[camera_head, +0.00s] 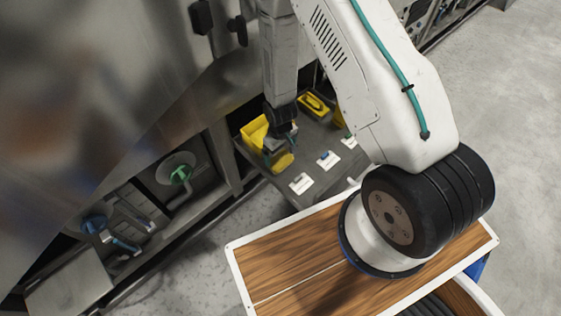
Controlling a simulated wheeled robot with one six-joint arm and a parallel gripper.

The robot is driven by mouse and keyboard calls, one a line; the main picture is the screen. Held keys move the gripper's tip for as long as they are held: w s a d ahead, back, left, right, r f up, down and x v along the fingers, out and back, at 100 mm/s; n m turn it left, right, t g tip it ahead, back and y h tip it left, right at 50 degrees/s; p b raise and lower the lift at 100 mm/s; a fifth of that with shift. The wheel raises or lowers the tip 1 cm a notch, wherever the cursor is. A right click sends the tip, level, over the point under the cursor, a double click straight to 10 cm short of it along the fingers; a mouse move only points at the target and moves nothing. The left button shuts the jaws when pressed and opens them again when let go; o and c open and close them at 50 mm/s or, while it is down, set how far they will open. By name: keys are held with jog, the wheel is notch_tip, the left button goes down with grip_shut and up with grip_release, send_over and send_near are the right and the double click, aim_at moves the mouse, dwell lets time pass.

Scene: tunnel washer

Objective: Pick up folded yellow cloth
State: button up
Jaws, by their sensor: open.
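A small yellow piece (284,162), which looks like the folded yellow cloth, lies near the left edge of a dark grey shelf (318,189). My gripper (280,143) points down just above and behind it, next to a yellow bin (254,131). The gripper is open, but its fingertips are small and dark here. I cannot tell whether they touch the cloth. The arm's lower end hides part of the bin.
A yellow tray (314,104) stands at the back. A steel machine wall (90,90) rises close on the left. Grey floor (500,100) is clear at right.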

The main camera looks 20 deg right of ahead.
aim_at(280, 159)
notch_tip(280, 159, down, 5)
jog(key=shift+s+a+f, duration=0.1)
jog(key=shift+s+f, duration=0.05)
jog(key=c, duration=0.8)
notch_tip(280, 159, up, 10)
dwell(0.5)
